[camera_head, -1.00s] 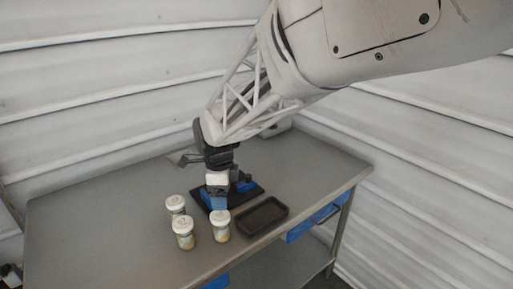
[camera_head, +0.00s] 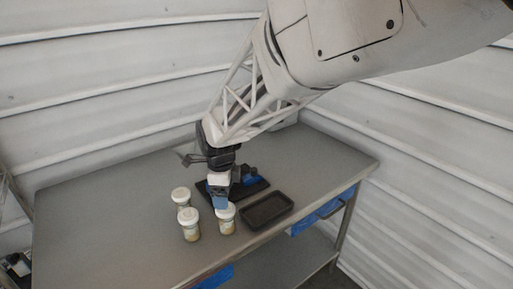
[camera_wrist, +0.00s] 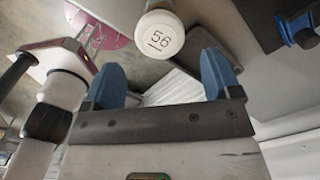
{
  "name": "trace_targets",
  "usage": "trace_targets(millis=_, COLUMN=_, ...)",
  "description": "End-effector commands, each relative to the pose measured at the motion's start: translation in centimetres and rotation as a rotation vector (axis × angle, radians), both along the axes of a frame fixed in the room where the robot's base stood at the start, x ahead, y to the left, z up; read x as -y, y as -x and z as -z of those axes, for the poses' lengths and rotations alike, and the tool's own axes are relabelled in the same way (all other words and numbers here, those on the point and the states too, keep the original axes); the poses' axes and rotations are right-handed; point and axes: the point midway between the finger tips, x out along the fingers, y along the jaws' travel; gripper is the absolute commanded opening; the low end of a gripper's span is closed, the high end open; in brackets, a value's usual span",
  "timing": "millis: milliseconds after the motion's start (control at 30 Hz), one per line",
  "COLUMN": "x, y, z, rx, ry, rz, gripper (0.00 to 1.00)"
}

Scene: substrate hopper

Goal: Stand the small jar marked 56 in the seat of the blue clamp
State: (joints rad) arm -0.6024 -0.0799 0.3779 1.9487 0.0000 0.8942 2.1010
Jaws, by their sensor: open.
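The jar marked 56 (camera_wrist: 160,35) shows its white lid in the wrist view, just ahead of the gap between my fingers. My gripper (camera_wrist: 160,62) is open, with a blue finger on each side and nothing held. In the head view my gripper (camera_head: 220,204) is low, right by the lid of the front right jar (camera_head: 227,219), which appears to be the same jar; its mark is not readable there. The blue clamp (camera_head: 252,180) sits on a black base (camera_head: 207,190) behind the jars, partly hidden by my gripper. It also shows at the wrist view's upper right (camera_wrist: 303,30).
Two other white-lidded jars, a front one (camera_head: 190,228) and a back one (camera_head: 181,198), stand to the left. A black tray (camera_head: 268,212) lies to the right of the jars. The table's left side (camera_head: 100,215) is clear.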

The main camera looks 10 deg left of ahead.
Motion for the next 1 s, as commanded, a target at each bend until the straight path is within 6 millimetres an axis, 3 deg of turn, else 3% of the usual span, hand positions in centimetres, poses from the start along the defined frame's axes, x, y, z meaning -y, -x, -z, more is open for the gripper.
trace_targets(millis=600, x=0.0, y=0.0, z=5.8, rx=-0.001, ry=0.001, rz=0.0, gripper=0.83)
trace_targets(millis=1000, x=0.0, y=0.0, z=6.9, rx=-0.001, ry=0.0, rz=0.0, gripper=0.83)
